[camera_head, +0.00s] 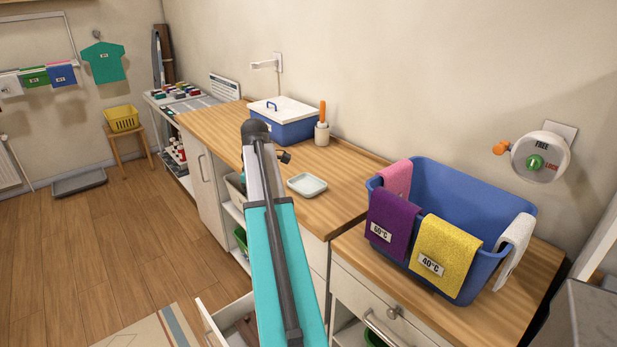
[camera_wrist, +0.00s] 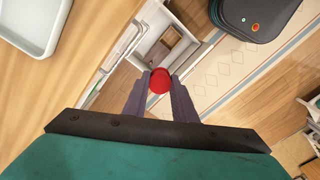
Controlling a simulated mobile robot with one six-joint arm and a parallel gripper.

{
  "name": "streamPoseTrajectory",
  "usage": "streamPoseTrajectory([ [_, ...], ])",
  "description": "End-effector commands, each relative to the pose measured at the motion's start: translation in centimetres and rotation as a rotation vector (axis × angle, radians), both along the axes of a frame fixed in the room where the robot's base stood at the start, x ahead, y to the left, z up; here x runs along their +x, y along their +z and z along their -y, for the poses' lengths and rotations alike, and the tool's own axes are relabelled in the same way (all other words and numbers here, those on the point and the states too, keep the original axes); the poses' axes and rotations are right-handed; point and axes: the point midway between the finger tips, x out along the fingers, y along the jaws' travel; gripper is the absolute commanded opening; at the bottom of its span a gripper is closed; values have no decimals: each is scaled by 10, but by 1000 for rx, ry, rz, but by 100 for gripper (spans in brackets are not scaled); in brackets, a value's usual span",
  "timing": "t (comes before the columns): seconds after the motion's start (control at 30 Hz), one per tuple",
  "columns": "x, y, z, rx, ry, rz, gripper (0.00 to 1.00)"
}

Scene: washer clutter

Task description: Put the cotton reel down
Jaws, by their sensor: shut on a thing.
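The cotton reel (camera_wrist: 160,80) shows as a small red round thing in the wrist view. My gripper (camera_wrist: 160,84) is shut on it, with one dark finger on each side. The reel is held in the air, seen beyond the wooden counter's edge. An open white drawer (camera_wrist: 151,38) lies below and beyond it in that view, with a brown wooden item inside. I cannot tell the reel's height above the drawer. In the head view my arm hides the fingers and the reel.
A pale dish (camera_head: 307,185) sits on the wooden counter (camera_head: 345,180), near a blue box with a white lid (camera_head: 288,122) and a pot with an orange-handled tool (camera_head: 322,130). A blue basket (camera_head: 455,190) with cloths stands right. The open drawer (camera_head: 213,327) juts out low.

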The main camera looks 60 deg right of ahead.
Motion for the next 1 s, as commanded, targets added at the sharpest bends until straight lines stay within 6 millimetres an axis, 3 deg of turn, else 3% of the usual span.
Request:
streamPoseTrajectory([
  [0.03,-9,15,10,0,-9,0,4],
  [0.1,-19,23,22,0,-16,0,4],
  [0.4,-56,48,58,0,-37,0,4],
  [1.0,-61,50,67,-1,-41,0,4],
])
